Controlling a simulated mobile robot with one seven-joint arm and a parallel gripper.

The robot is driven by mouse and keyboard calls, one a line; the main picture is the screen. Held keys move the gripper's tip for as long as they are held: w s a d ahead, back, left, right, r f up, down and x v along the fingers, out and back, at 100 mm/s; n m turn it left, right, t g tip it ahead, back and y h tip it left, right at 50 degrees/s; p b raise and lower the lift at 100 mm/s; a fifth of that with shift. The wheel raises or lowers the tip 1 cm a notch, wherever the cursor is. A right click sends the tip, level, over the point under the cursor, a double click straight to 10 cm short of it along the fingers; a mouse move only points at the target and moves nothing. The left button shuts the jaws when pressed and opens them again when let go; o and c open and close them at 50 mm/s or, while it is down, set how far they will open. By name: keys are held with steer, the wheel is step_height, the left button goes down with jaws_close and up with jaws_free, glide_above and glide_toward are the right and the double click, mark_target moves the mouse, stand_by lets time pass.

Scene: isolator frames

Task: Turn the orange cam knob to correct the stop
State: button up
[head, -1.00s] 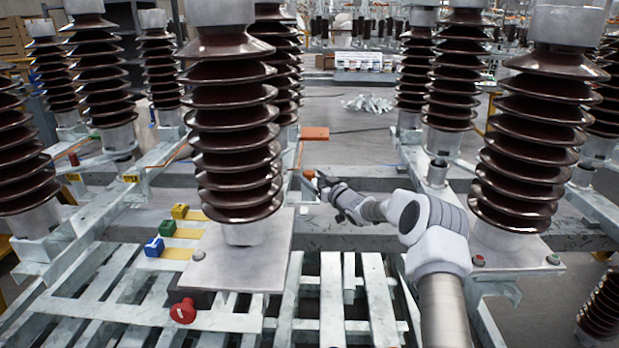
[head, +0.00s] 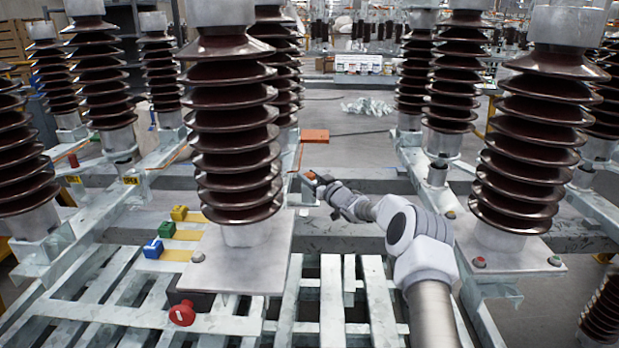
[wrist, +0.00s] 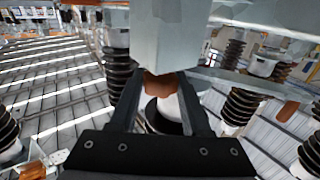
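The orange cam knob (head: 309,175) sits at the end of a grey frame piece, right of the large front insulator in the head view. In the wrist view the knob (wrist: 158,86) is orange-brown and lies between the two dark fingers, under a pale grey block (wrist: 168,35) that hides its upper part. My gripper (wrist: 160,84) has a finger on each side of the knob, and the knob appears to fill the gap. In the head view my gripper (head: 318,184) is small and partly hidden by its own wrist. The knob's turn angle cannot be read.
Tall brown ribbed insulators (head: 234,130) stand left and right (head: 530,140) of my arm. An orange block (head: 315,136) sits just behind the knob. A red mushroom button (head: 182,313) and blue, green and yellow blocks (head: 153,248) are at the front left. Slatted grey metal (head: 333,300) lies below.

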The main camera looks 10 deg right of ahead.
jaws_close()
steer(key=shift+f+m+h+b, duration=0.2)
steer(key=shift+m+h+b, duration=0.15)
steer(key=shift+b, duration=0.75)
steer(key=shift+a+f+m+t+h+b, duration=0.1)
steer(key=shift+m+t+h+b, duration=0.35)
steer(key=shift+h+b, duration=0.45)
steer(key=m+h+b, duration=0.1)
steer(key=h+b, duration=0.1)
steer(key=shift+b, duration=0.4)
steer(key=shift+a+r+m+t+h+b, duration=0.1)
steer(key=shift+r+m+t+h+b, duration=0.15)
steer(key=shift+m+h+b, duration=0.45)
steer(key=shift+m+h, duration=0.5)
steer(key=shift+h, duration=0.35)
steer(key=shift+m+h+p, duration=0.35)
steer(key=shift+m+h, duration=0.15)
steer(key=shift+h, duration=0.3)
